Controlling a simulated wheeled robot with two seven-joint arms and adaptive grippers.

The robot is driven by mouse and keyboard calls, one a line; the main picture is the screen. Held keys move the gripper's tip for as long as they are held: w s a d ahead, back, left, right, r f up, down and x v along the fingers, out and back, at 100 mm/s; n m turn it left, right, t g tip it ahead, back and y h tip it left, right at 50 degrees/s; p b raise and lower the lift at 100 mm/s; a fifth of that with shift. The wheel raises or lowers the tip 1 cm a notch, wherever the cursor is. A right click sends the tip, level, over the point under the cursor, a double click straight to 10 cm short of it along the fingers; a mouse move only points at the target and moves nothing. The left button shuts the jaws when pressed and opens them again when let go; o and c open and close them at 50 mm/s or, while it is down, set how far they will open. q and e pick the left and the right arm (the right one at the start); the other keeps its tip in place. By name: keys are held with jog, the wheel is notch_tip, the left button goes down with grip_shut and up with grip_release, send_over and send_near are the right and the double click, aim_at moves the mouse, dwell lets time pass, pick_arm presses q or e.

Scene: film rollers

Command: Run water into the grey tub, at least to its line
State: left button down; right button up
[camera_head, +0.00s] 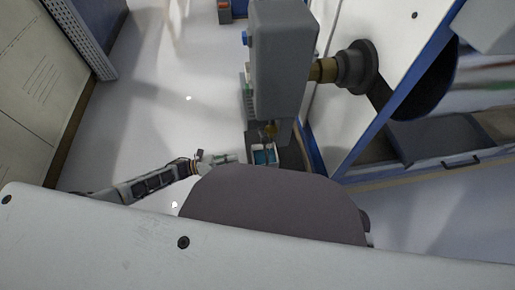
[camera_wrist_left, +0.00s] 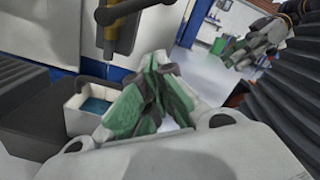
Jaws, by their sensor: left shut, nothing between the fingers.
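The tub (camera_head: 263,157) is small, with a pale grey-white rim and blue-teal water inside. It also shows in the left wrist view (camera_wrist_left: 73,122), on a dark grey surface. Its line and exact water level cannot be made out. My left gripper (camera_head: 229,158) is just left of the tub in the head view. Its green-padded fingers (camera_wrist_left: 154,93) are shut and empty, apart from the tub. My right gripper (camera_wrist_left: 262,43) seems to show at the upper right of the wrist view.
A large grey box (camera_head: 283,60) stands above the tub, and a brass and dark grey round fitting (camera_head: 345,69) sits to its right. A white and blue cabinet (camera_head: 345,120) borders the right side. The pale floor (camera_head: 165,85) at left is open.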

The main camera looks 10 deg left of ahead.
dwell(0.4)
pick_arm(q)
jog(key=w+d+r+b, duration=0.1)
jog(key=w+d+r, duration=0.1)
jog(key=d, duration=0.2)
jog(key=w+d+r+b, duration=0.1)
jog(key=w+d, duration=0.2)
jog(key=d, duration=0.2)
jog(key=shift+w+d+r, duration=0.2)
jog(key=shift+w+r, duration=0.15)
pick_arm(e)
jog(key=shift+t, duration=0.4)
jog(key=shift+s+a+f, duration=0.1)
jog(key=shift+a+f, duration=0.1)
jog(key=shift+f, duration=0.8)
jog(key=shift+a+f, duration=0.15)
jog(key=shift+f, duration=0.85)
jog(key=shift+r+y, duration=0.1)
jog(key=shift+y, duration=0.2)
pick_arm(q)
jog(key=r+n+p, duration=0.2)
jog(key=shift+w+a+r+n, duration=0.1)
jog(key=shift+w+r+n, duration=0.3)
pick_arm(e)
jog(key=shift+g, duration=0.3)
jog(key=r, duration=0.4)
jog(key=shift+w+d, duration=0.2)
jog(key=shift+d, duration=0.05)
jog(key=shift+s+d+f, duration=0.1)
jog(key=shift+f, duration=0.15)
